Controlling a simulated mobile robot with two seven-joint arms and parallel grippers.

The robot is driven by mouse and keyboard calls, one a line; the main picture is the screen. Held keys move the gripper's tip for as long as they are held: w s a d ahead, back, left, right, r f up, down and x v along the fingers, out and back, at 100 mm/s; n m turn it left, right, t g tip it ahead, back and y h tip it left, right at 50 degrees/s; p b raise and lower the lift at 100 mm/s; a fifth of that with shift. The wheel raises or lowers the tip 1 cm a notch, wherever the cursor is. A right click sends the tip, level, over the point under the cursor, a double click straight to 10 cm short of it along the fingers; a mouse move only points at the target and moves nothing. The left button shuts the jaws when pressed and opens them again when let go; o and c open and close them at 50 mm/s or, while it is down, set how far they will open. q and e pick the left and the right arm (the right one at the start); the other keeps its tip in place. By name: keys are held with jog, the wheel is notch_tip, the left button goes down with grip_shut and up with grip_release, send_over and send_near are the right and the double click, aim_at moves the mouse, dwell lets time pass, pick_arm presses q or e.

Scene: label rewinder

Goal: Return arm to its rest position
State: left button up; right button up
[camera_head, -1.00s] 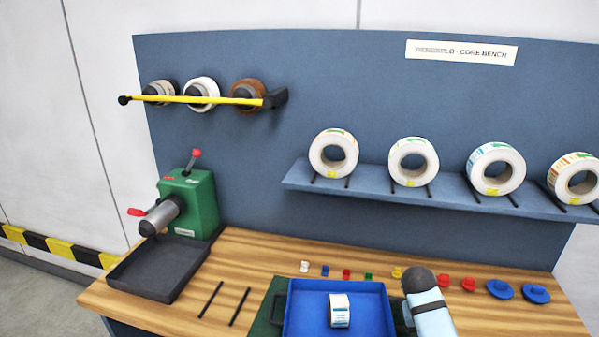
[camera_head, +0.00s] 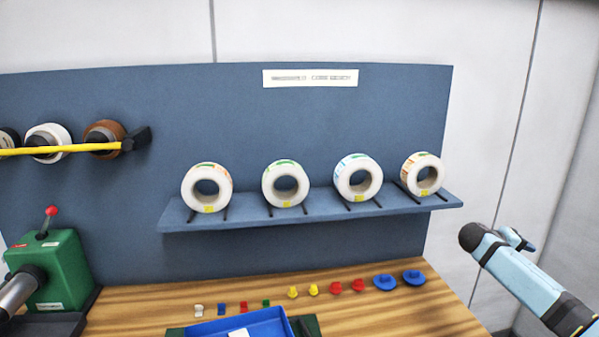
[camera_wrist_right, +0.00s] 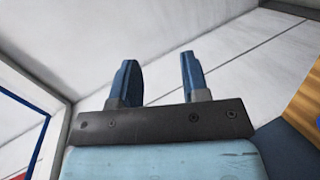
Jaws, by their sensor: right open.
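My right arm (camera_head: 520,280) is at the right in the head view, raised beside the right end of the bench. In the right wrist view my right gripper (camera_wrist_right: 158,60) has its two blue fingers apart, with nothing between them. Behind the fingers are pale wall and floor surfaces. In the head view I cannot make out the fingertips. My left arm and gripper are not in view.
The wooden bench (camera_head: 400,318) holds a blue tray (camera_head: 262,322), small coloured pieces and a green machine (camera_head: 55,265). Several label rolls stand on the blue shelf (camera_head: 240,220). A yellow bar (camera_head: 75,149) crosses rolls at left. Right of the panel is bare wall.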

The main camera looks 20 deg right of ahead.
jog(key=w+a+f+n+t+y, duration=0.1)
jog(key=w+a+n+t, duration=0.1)
jog(key=w+n+t, duration=0.65)
jog(key=w+a+r+n+t+y, duration=0.2)
jog(key=w+a+t+y, duration=0.15)
jog(key=w+t, duration=0.25)
jog(key=w+a+r+n+t+y, duration=0.1)
jog(key=w+a+r+t+y, duration=0.25)
jog(key=w+t, duration=0.25)
jog(key=s+a+f+g+y, duration=0.1)
jog(key=s+a+f, duration=0.3)
jog(key=a+f, duration=0.4)
jog(key=s+a+f+g+y, duration=0.1)
jog(key=s+a+f+y, duration=0.15)
jog(key=a+f, duration=0.6)
jog(key=s+a+f+g+y, duration=0.1)
jog(key=s+a+f, duration=0.3)
jog(key=a+f, duration=0.4)
jog(key=s+a+f+m+g+y, duration=0.1)
jog(key=s+a+f, duration=0.3)
jog(key=s+a, duration=0.8)
jog(key=s+a+f+m+g+y, duration=0.1)
jog(key=s+a+f, duration=0.3)
jog(key=s+a, duration=0.7)
jog(key=a+m+y, duration=0.1)
jog(key=a, duration=0.2)
jog(key=shift+s+a+f+y, duration=0.25)
jog(key=shift+s+a+y, duration=0.1)
jog(key=shift+a, duration=0.05)
